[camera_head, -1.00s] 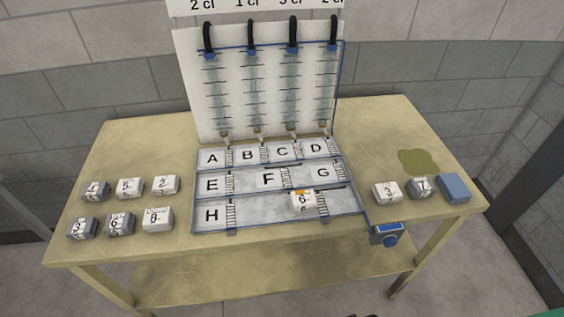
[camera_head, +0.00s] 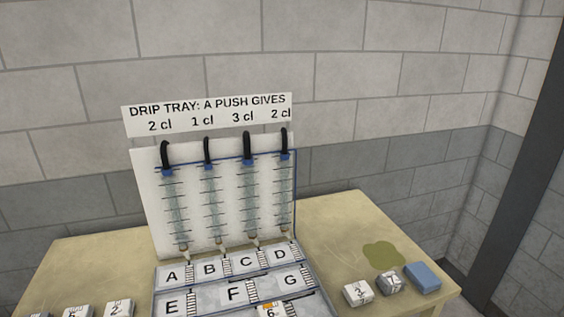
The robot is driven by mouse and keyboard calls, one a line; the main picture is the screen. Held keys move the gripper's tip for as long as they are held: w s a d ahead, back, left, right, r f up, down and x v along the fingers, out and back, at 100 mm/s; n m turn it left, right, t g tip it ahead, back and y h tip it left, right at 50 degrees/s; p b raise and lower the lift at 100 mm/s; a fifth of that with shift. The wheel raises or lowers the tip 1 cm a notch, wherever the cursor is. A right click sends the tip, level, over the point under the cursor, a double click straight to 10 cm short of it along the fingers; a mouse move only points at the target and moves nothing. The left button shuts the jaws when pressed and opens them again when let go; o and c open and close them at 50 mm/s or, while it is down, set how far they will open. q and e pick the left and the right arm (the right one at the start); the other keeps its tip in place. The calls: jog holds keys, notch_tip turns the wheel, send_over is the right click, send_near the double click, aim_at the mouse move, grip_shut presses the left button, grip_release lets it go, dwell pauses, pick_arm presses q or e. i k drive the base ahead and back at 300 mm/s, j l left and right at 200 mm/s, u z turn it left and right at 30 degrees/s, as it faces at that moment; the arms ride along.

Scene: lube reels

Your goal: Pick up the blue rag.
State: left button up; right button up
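The blue rag (camera_head: 423,277) is a small flat blue block shape. It lies on the right end of the table (camera_head: 335,220), close to its right edge. A grey numbered block (camera_head: 390,283) sits just left of it, and a white block marked 3 (camera_head: 358,293) is left of that. An olive-green stain (camera_head: 384,255) is on the tabletop behind the rag. Neither of my grippers is in view.
A rack (camera_head: 215,205) with several tubes stands behind a lettered tray (camera_head: 207,267). A sign (camera_head: 207,114) above reads "DRIP TRAY: A PUSH GIVES". A block marked 6 (camera_head: 271,311) sits in the tray. More blocks (camera_head: 118,308) are at lower left. The back right tabletop is clear.

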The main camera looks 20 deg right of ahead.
aim_at(418, 273)
jog(key=l+z, duration=0.1)
jog(key=z, duration=0.35)
jog(key=l+z, duration=0.1)
jog(key=z, duration=0.85)
jog(key=i+l+u, duration=0.15)
jog(key=l, duration=0.2)
jog(key=i+l+u, duration=0.15)
jog(key=l, duration=0.25)
jog(key=i, duration=0.05)
